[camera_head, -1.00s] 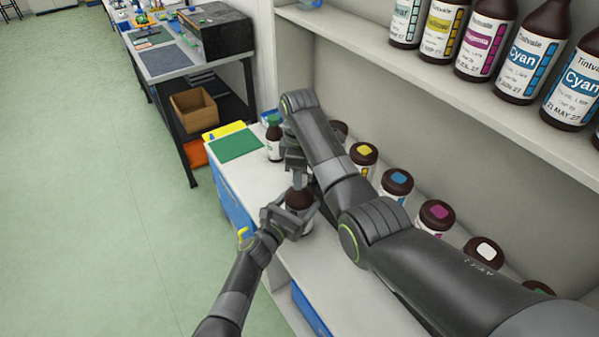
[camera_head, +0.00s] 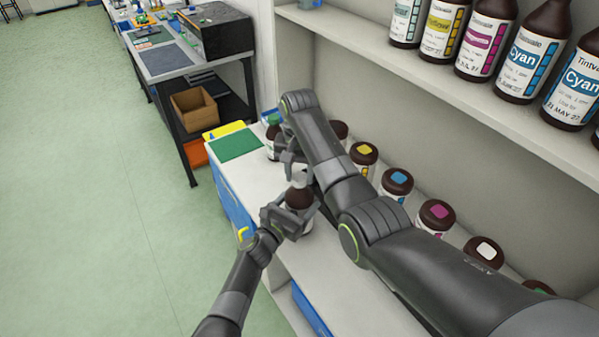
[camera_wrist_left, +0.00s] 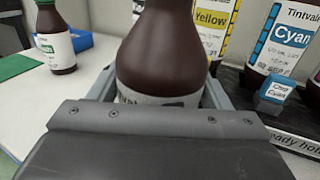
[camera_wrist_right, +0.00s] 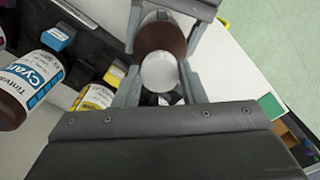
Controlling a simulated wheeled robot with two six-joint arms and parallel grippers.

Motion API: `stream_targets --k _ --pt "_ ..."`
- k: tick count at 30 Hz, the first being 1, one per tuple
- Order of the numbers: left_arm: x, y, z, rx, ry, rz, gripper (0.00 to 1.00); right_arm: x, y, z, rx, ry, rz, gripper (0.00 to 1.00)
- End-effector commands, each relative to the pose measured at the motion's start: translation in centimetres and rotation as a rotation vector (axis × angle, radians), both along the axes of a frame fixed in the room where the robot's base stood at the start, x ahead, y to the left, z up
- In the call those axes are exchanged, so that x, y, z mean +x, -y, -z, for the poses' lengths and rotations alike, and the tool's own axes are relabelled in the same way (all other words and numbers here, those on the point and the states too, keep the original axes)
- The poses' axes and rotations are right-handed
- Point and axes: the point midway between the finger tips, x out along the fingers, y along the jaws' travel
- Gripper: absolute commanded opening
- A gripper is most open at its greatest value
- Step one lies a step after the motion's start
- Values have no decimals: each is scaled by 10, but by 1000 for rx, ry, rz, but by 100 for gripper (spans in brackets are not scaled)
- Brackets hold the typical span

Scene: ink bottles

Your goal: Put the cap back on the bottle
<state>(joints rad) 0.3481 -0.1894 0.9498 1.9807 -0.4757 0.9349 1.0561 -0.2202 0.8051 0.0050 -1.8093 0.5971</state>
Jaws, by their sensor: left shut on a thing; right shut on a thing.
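The brown bottle (camera_head: 297,198) stands upright over the white counter, its shoulder also showing in the right wrist view (camera_wrist_right: 160,38). My left gripper (camera_head: 290,216) is shut around its body, and the left wrist view shows the bottle (camera_wrist_left: 160,60) with its top cut off. A pale round cap (camera_wrist_right: 160,72) sits between the fingers of my right gripper (camera_wrist_right: 160,85), which is shut on it. In the head view the cap (camera_head: 300,180) is right at the bottle's top; I cannot tell whether it is seated.
A green-labelled bottle (camera_wrist_left: 55,40) stands farther along the counter beside a green mat (camera_head: 236,144). A row of capped brown bottles (camera_head: 397,183) lines the back of the counter, behind my right arm. More ink bottles (camera_head: 533,50) stand on the upper shelf.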

Motion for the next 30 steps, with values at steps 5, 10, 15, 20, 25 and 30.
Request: stream_targets --k 5,10,15,20,25,30 --pt "0 0 0 1 1 1 8 1 0 -1 1 4 281 10" --pt "0 0 0 1 1 1 8 1 0 0 1 4 552 10" --pt "0 0 0 1 1 1 8 1 1 0 1 4 822 10" --pt "0 0 0 1 1 1 8 1 1 0 1 5 956 10" --pt "-1 0 0 1 1 1 8 1 1 0 0 4 953 46" --pt "0 0 0 0 0 1 8 1 0 0 0 3 952 62"
